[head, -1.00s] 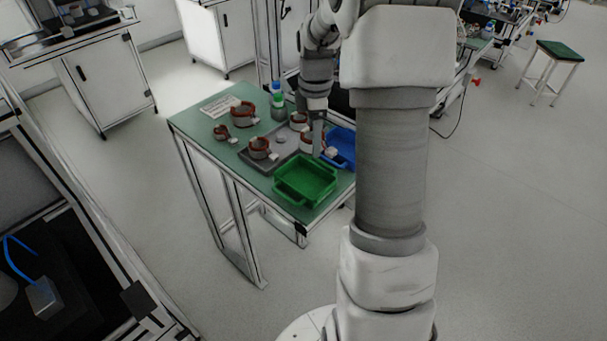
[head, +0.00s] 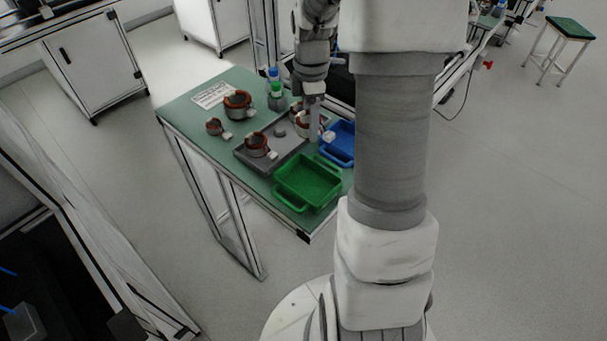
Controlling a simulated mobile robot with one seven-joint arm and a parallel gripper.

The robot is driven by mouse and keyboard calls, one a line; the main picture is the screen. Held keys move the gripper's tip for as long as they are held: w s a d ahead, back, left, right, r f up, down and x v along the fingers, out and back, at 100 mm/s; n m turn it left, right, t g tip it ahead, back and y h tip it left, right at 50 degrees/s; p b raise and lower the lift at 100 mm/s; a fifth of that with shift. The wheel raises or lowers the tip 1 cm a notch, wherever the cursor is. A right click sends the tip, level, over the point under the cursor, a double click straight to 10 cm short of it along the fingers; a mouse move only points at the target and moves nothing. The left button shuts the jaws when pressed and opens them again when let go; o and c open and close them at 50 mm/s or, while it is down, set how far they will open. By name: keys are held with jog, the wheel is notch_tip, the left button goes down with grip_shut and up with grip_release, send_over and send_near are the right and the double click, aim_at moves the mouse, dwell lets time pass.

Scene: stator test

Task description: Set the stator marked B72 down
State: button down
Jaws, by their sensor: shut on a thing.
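My gripper (head: 314,134) is shut on a red-and-silver stator (head: 303,123) with a white connector block, at the right end of the grey tray (head: 249,162). The fingers hide part of this stator, and I cannot tell whether it touches the tray. Another stator (head: 257,146) sits on the tray's left part. One more (head: 295,107) is partly hidden behind the held one. A large stator (head: 238,104) and a small one (head: 214,127) stand on the green table top to the left. No marking such as B72 is readable.
A green bin (head: 308,182) stands at the table's front corner, and a blue bin (head: 338,150) is at the right, partly behind my arm. Bottles (head: 276,95) and a white label sheet (head: 214,95) are at the back. The left front of the table top is clear.

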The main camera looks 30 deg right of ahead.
jog(key=b, duration=0.1)
send_over(302, 183)
notch_tip(302, 183, down, 5)
jog(key=shift+d+r, duration=0.1)
jog(key=shift+f+b, duration=0.45)
jog(key=shift+f, duration=1.6)
jog(key=shift+f, duration=0.1)
grip_release()
notch_tip(302, 183, up, 12)
jog(key=p, duration=0.2)
jog(key=shift+r, duration=0.2)
